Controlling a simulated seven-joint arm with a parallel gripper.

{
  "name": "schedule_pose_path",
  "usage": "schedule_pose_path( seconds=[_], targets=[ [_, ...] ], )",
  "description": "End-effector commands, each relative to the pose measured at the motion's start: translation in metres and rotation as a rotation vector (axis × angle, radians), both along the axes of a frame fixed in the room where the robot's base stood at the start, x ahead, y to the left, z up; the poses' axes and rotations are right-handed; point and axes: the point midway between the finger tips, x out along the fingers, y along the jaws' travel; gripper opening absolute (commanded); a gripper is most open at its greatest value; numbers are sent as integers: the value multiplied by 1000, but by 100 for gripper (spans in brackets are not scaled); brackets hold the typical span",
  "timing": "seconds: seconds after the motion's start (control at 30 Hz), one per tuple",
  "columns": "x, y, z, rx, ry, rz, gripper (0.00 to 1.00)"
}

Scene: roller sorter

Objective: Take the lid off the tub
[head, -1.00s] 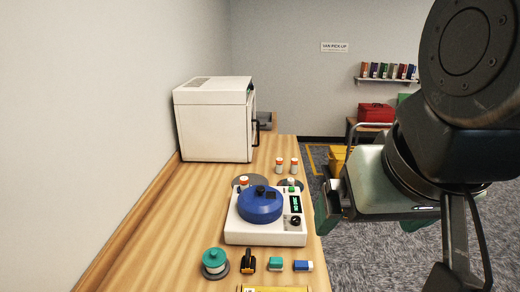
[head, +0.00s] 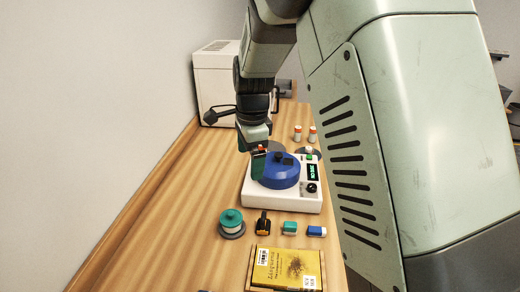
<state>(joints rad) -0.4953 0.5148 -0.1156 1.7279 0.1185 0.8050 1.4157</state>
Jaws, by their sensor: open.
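A small white tub with a teal lid (head: 230,217) stands upright on a grey disc at the front left of the wooden bench. The lid is on it. A white device (head: 283,200) behind it carries a round blue cover with a black knob (head: 280,172). My gripper (head: 250,153) is open and points down at the left rear of the blue cover. One teal finger overlaps the cover's left edge in the picture; I cannot tell whether it touches. The gripper is well behind the teal-lidded tub.
A black-and-orange tool (head: 263,224), a teal block (head: 289,228) and a blue-and-white block (head: 316,231) lie beside the tub. A yellow book (head: 286,268) is in front. Several capped vials stand behind the device. A white box (head: 216,80) stands at the back. The left bench is clear.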

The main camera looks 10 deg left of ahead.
Motion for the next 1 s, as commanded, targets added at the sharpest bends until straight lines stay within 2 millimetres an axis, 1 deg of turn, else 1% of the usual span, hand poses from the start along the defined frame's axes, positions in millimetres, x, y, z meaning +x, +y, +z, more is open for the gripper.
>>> schedule_pose_path(
  seconds=[0.03, 0.1, 0.2, 0.23, 0.3, 0.37, 0.63, 0.7, 0.87, 0.97, 1.0],
  targets=[
    [5, 16, -27, -13, 27, -47, 100],
    [9, 33, -56, -24, 52, -120, 100],
    [11, 50, -89, -40, 74, -203, 100],
    [12, 54, -96, -43, 78, -222, 100],
    [12, 60, -108, -49, 84, -254, 100],
    [12, 62, -115, -52, 87, -270, 100],
    [12, 63, -157, -55, 92, -280, 100],
    [12, 63, -165, -55, 92, -280, 100],
    [11, 63, -176, -54, 91, -279, 100],
    [10, 65, -188, -55, 92, -278, 100],
    [10, 65, -195, -55, 92, -278, 100]
  ],
)
